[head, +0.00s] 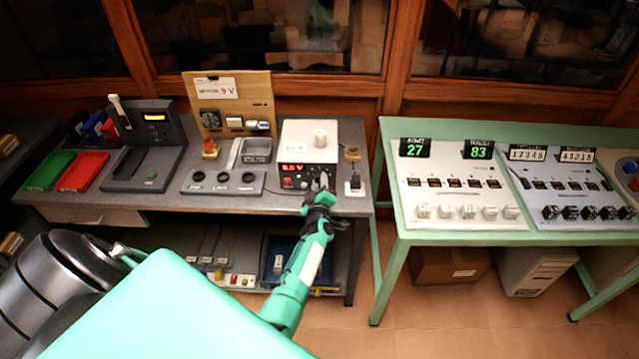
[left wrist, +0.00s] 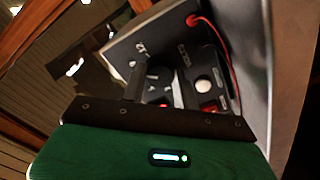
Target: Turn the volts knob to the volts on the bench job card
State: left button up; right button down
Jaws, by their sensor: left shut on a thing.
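The power supply (head: 309,142) is a white-topped box at the right end of the grey bench. Its red display (head: 293,168) seems to read about 8.0 V, but the digits are small. The bench job card (head: 215,88) is pinned on a wooden board behind and appears to say 9 V. My left gripper (head: 321,188) is at the supply's front panel, right of the display, shut on what looks like the volts knob. The gripper mostly hides the knob. The left wrist view shows dark panels and a red wire (left wrist: 228,50). My right gripper is not in view.
A grey panel with several round holes (head: 222,181) lies left of the supply. A small socket block (head: 354,186) stands close to its right. A dark meter stand (head: 150,140) and green and red trays (head: 80,172) are further left. A green table (head: 400,220) with counter panels stands right.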

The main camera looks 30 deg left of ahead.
pick_arm(q)
jog(key=shift+f, duration=0.1)
dwell(0.3)
jog(key=o, duration=1)
jog(key=p+v, duration=0.5)
jog(key=v, duration=0.9)
jog(key=shift+w, duration=0.1)
jog(key=shift+f, duration=0.1)
